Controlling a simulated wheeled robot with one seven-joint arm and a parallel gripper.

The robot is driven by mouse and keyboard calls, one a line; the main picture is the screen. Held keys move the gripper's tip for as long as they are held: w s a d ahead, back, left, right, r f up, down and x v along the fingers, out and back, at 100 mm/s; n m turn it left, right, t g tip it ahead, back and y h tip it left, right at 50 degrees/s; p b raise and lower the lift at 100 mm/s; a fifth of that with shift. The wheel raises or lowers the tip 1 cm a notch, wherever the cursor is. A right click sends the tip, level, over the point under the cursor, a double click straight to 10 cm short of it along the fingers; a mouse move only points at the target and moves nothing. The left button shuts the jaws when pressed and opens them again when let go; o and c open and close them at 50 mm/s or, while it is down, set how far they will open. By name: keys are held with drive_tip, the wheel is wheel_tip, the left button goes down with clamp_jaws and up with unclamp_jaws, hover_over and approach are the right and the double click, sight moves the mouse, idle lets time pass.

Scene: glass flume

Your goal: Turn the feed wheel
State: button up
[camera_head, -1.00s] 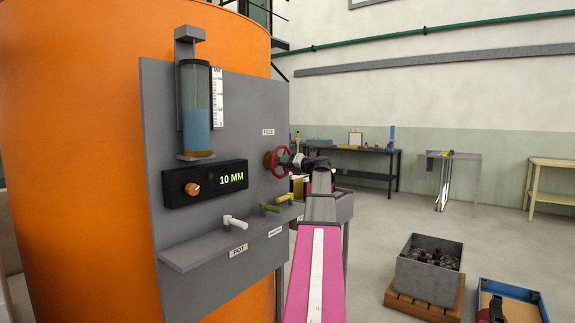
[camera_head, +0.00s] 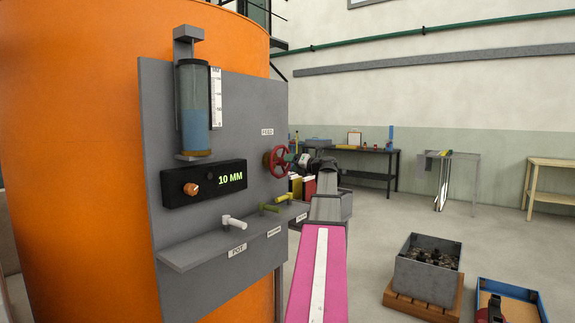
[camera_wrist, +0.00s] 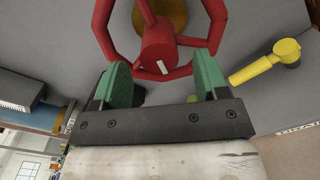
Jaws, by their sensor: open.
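The red feed wheel (camera_head: 276,161) is mounted on the grey panel (camera_head: 240,110) under a "FEED" label. In the wrist view the wheel (camera_wrist: 159,55) shows its round hub with a white mark, its spokes and part of its rim. My gripper (camera_head: 292,159) is right at the wheel from the right side. In the wrist view my gripper's green fingers (camera_wrist: 162,85) are apart, one on each side of the lower rim below the hub. Whether either finger touches the rim I cannot tell. The display (camera_head: 231,178) reads 10 MM.
A yellow valve handle (camera_wrist: 265,65) is close to the right finger. A sight tube (camera_head: 195,107) holds blue liquid. A grey crate (camera_head: 428,270) stands on the floor at right.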

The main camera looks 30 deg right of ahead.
drive_tip(key=v, duration=0.7)
drive_tip(key=shift+s, duration=0.25)
drive_tip(key=shift+d, duration=0.1)
